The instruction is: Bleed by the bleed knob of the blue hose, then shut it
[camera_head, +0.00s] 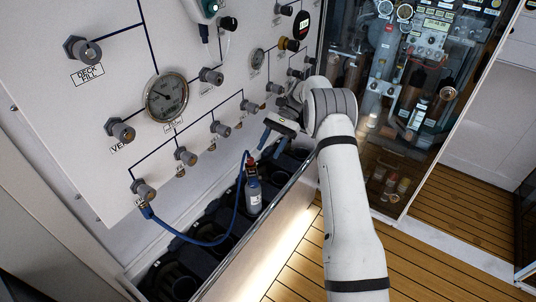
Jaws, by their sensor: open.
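The blue hose (200,241) runs from a fitting at the panel's lower left, sags in a loop and rises to the top of a grey-blue bottle (253,196). The bottle stands upright in the rack, with a small red part (251,163) at its neck. A grey knob (142,189) sits on the panel just above the hose's panel end. I cannot tell which small part is the bleed knob. My gripper (270,146) is open and empty, up and right of the bottle neck, apart from it. My wrist hides part of the panel's right side.
The white panel (110,80) carries a round gauge (166,98), several other knobs and a white-and-green handheld device (207,10). The dark rack (207,205) below has empty round holders and a raised front edge. A glass-fronted cabinet (405,110) stands right. Wooden floor (420,265) is clear.

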